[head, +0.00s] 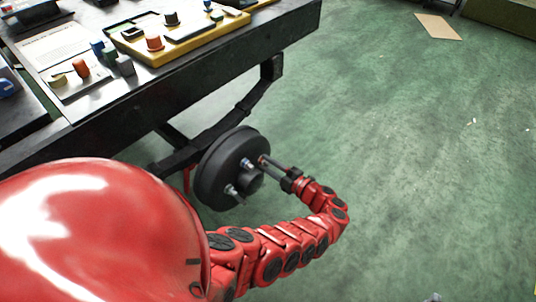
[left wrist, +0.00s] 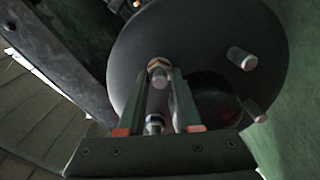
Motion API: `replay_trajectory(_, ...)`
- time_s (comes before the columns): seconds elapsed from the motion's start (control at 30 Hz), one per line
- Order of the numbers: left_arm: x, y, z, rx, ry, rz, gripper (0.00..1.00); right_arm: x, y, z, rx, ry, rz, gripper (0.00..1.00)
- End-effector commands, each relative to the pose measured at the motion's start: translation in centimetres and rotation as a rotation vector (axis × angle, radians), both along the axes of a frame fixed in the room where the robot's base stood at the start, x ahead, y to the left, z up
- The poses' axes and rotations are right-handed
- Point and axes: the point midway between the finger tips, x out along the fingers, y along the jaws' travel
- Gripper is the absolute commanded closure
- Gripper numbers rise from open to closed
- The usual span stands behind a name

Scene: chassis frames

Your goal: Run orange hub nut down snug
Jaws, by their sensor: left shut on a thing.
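The hub (head: 222,167) is a dark round drum with studs and a raised centre, mounted below the bench. My left gripper (head: 262,160) reaches its face from the right. In the left wrist view, the fingers of the left gripper (left wrist: 159,82) are shut on the orange hub nut (left wrist: 158,65), which shows as a brassy ring around a pale stud end. The fingers partly hide the nut, and I cannot tell whether it touches the drum face (left wrist: 200,35). In the head view the nut is too small to make out clearly. My right gripper is out of view.
Bare studs (left wrist: 240,57) stick out of the drum near the fingers. A dark bench (head: 200,75) at upper left carries a yellow tray (head: 180,48) and small coloured parts. A dark bar (head: 240,112) runs from bench to hub. Green floor (head: 430,150) at right is mostly clear.

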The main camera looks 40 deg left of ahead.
Motion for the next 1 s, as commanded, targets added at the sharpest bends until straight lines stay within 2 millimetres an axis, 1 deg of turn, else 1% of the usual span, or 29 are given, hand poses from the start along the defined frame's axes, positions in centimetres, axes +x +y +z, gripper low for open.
replay_trajectory(0.3,0.01,-0.08,0.01,0.022,0.289,-0.001,1.0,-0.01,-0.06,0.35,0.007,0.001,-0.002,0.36)
replay_trajectory(0.5,0.12,-0.11,0.18,0.034,0.427,-0.001,1.0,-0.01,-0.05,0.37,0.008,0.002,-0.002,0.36)
replay_trajectory(0.73,0.08,-0.14,0.1,0.043,0.534,-0.001,1.0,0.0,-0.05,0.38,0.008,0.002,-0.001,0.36)
replay_trajectory(1.0,0.06,-0.16,0.04,0.045,0.583,-0.001,1.0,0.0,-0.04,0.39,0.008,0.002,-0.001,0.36)
